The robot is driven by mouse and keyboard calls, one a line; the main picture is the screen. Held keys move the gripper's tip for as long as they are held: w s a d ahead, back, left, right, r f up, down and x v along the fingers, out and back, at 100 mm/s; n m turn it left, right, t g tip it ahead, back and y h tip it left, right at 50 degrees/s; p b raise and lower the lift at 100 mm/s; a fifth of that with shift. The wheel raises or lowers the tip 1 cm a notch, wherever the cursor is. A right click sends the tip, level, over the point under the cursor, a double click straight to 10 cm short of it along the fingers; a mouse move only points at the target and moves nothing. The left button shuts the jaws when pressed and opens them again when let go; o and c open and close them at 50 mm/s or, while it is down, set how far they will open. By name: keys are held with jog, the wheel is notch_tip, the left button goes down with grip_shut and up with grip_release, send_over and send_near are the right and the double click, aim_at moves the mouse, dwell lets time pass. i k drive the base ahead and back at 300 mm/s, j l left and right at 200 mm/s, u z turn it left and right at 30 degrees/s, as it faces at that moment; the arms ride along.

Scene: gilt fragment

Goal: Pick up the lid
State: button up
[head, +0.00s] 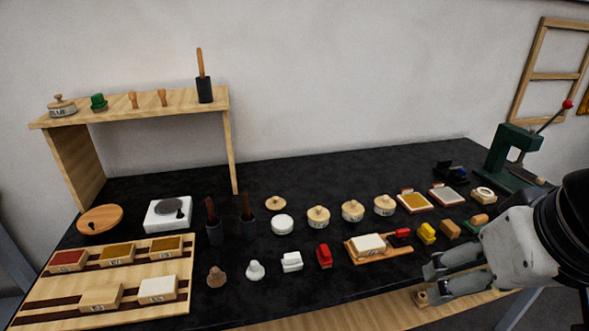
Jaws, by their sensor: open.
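A small round wooden lid with a knob (275,203) lies on the black table, just behind an open-looking white round pot (282,225). Three similar pots with wooden lids on (318,217) stand in a row to its right. My gripper (427,283) is at the front right, low near the table's front edge, with its fingers apart and pointing left. It is well away from the loose lid. A small wooden piece (421,298) shows by the lower fingertip; I cannot tell whether they touch.
A wooden shelf (150,107) stands at the back left. A wooden tray with colored blocks (40,292) is at the front left. Dark cups with handles (214,233), a white scale (168,214) and small blocks crowd the table. A green press (508,155) stands at the back right.

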aim_at(275, 204)
jog(key=i+j, duration=0.35)
jog(key=i+j+z, duration=0.15)
jog(key=i+j, duration=0.5)
jog(key=j, duration=0.25)
jog(key=z, duration=0.05)
